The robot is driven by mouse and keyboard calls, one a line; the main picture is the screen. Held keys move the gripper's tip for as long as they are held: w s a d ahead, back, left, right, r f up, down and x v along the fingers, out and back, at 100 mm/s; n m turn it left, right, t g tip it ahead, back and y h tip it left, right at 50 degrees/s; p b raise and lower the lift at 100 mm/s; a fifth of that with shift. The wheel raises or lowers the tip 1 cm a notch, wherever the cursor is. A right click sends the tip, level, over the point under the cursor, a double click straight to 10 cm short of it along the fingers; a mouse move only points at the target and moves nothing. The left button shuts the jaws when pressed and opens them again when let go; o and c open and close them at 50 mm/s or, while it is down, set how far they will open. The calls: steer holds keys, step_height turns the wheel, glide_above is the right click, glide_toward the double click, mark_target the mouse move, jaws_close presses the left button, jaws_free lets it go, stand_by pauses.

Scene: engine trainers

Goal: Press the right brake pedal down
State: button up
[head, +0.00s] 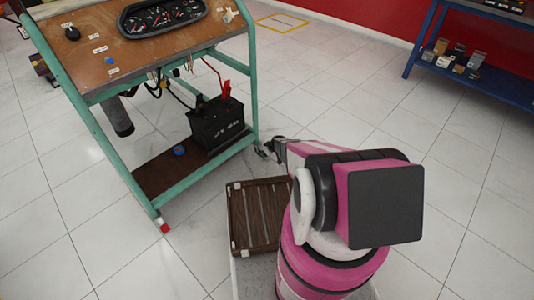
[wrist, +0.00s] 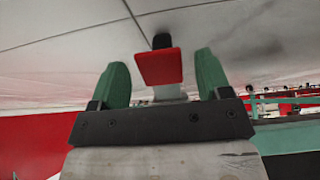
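The right brake pedal (wrist: 160,66) is a red flat piece in the wrist view, with a black part above it and a pale part below it. The wrist picture looks upside down, with the floor at the top. My gripper (wrist: 163,72) is open, its two green fingers apart on either side of the pedal in the picture. Contact with the pedal cannot be told. In the head view my gripper (head: 268,148) is low by the right front foot of the green-framed engine trainer (head: 248,95). The right pedal is not clear there. The left red pedal (head: 164,227) shows at the left front foot.
A black battery (head: 216,122) stands on the trainer's lower shelf (head: 150,172). A blue shelf (head: 485,75) with small boxes stands at the upper right. The tiled floor (head: 450,170) between is clear.

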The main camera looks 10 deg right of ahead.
steer(key=shift+r, duration=0.1)
steer(key=v, duration=1)
steer(key=shift+s+r, duration=0.15)
steer(key=shift+r, duration=0.1)
steer(key=shift+d, duration=0.15)
steer(key=s+a+r+m+g+h, duration=0.1)
steer(key=s+r+m, duration=0.1)
steer(key=s+r, duration=0.7)
steer(key=s+a+r+m+g+h, duration=0.1)
steer(key=s+r+m+g, duration=0.1)
steer(key=s+r, duration=0.7)
steer(key=s+a+r+m+g+h, duration=0.1)
steer(key=s+r, duration=0.8)
steer(key=r, duration=1.3)
steer(key=shift+m+g+h, duration=0.3)
steer(key=shift+m+g, duration=0.2)
steer(key=shift+m, duration=0.6)
steer(key=shift+a, duration=0.15)
